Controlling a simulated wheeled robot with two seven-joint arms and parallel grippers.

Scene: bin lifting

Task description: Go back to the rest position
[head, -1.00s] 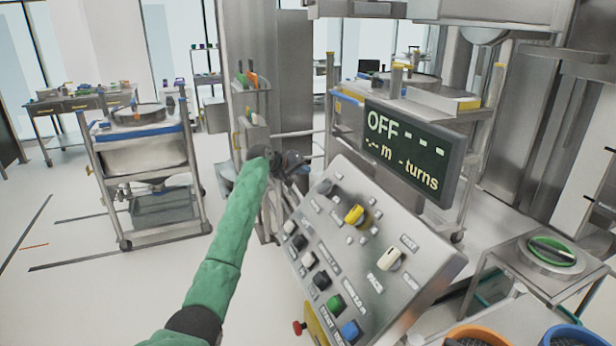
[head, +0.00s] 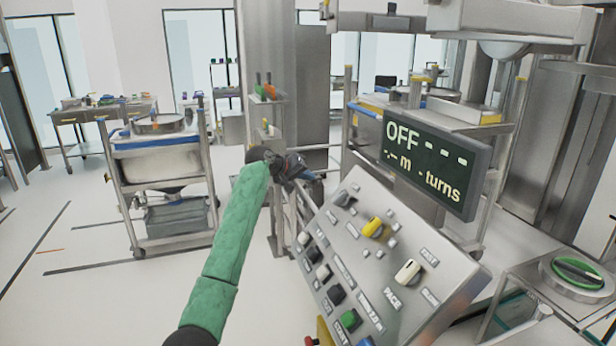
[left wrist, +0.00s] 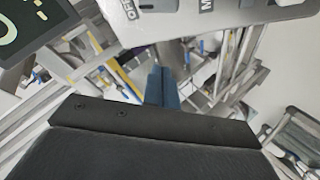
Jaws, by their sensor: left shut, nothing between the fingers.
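My left arm, in a green sleeve, reaches in from the bottom of the head view. My left gripper (head: 310,181) is at its far end, just left of the control panel's upper edge. In the left wrist view its blue fingers (left wrist: 162,88) are together with nothing between them. The control panel (head: 390,265) is a tilted grey box with a yellow knob, a white knob and several push buttons. Its dark display (head: 430,163) reads OFF, with dashes for metres and turns. My right gripper is in neither view.
A grey column (head: 265,50) and a steel lifting frame stand behind the panel. A small steel table with a green-ringed lid (head: 578,275) is at the right. Floor at the lower left is clear.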

